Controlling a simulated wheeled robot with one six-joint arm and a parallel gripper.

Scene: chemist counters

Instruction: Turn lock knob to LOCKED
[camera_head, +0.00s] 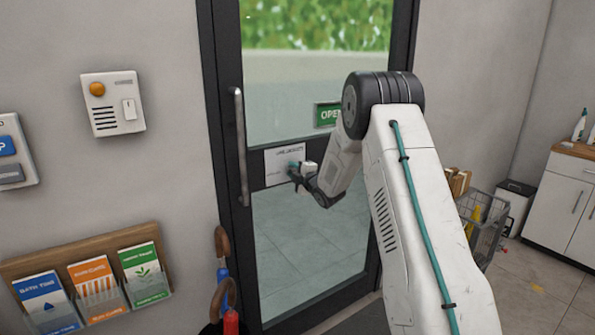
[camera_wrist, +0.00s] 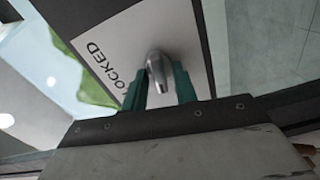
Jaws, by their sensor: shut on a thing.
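The lock knob (camera_wrist: 156,66) is a grey metal piece in the wrist view, in front of a white plate (camera_wrist: 112,52) with "LOCKED" lettering partly in view. My gripper (camera_wrist: 160,88) has its two green fingers on either side of the knob and is shut on it. In the head view the white lock plate (camera_head: 284,165) sits on the dark middle rail of the glass door. My gripper (camera_head: 297,173) reaches the plate there, and the knob is too small and covered to make out. The knob's pointing direction relative to the lettering is unclear.
The glass door has a long vertical handle (camera_head: 241,145) left of the plate and a green OPEN sign (camera_head: 327,115) above right. Umbrellas (camera_head: 224,280) stand at the door's lower left. A leaflet rack (camera_head: 90,245) hangs on the left wall. A wire basket (camera_head: 485,225) stands right.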

